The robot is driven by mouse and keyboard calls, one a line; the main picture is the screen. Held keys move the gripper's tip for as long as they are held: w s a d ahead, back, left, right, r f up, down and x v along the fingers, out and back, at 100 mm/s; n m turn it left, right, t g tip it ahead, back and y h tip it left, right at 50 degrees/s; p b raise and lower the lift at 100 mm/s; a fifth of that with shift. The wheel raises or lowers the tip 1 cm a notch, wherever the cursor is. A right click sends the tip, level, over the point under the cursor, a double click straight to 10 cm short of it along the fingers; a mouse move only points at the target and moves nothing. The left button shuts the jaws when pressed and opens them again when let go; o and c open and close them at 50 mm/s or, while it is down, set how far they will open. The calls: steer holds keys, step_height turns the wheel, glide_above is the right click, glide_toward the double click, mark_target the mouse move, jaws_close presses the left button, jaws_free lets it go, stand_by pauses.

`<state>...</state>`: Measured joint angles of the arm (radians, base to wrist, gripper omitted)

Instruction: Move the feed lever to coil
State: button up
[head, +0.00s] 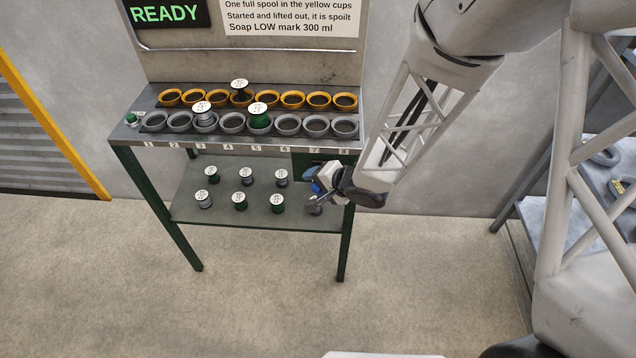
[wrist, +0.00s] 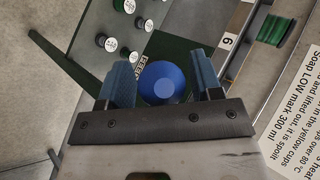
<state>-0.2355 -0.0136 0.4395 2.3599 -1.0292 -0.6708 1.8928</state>
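The feed lever shows as a blue round knob (wrist: 163,84) in the wrist view, in front of a dark green panel (wrist: 185,50) with a partly covered FEED label (wrist: 139,65). My gripper (wrist: 162,80) has one blue finger on each side of the knob, and the knob fills the gap between them. In the head view my gripper (head: 318,186) is at the right end of the green-legged table, below its front edge. The lever's shaft and its position marks are hidden, so I cannot read its setting.
The table top (head: 270,139) holds a row of yellow cups (head: 292,98) and a row of grey cups (head: 287,123), some with spools. Several spools (head: 240,200) stand on the lower shelf (head: 220,219), left of my gripper. A screen (head: 165,13) reads READY.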

steer(key=shift+d+r, duration=0.1)
steer(key=shift+d, duration=0.05)
steer(key=v, duration=0.7)
steer(key=shift+s+r, duration=0.15)
steer(key=shift+r, duration=0.05)
steer(key=shift+d, duration=0.1)
stand_by(0.6)
steer(key=d+r+n+t+h, duration=0.2)
steer(key=d+r+h, duration=0.7)
steer(key=d+r, duration=0.45)
steer(key=s+d+r+n+g, duration=0.2)
steer(key=s+r, duration=0.2)
steer(key=s, duration=0.5)
steer(key=s+d+r+n+g, duration=0.1)
steer(key=s+r+g, duration=0.2)
steer(key=s, duration=0.5)
steer(key=shift+s+d+r+n, duration=0.35)
steer(key=shift+s+r+n, duration=0.05)
steer(key=shift+r, duration=0.35)
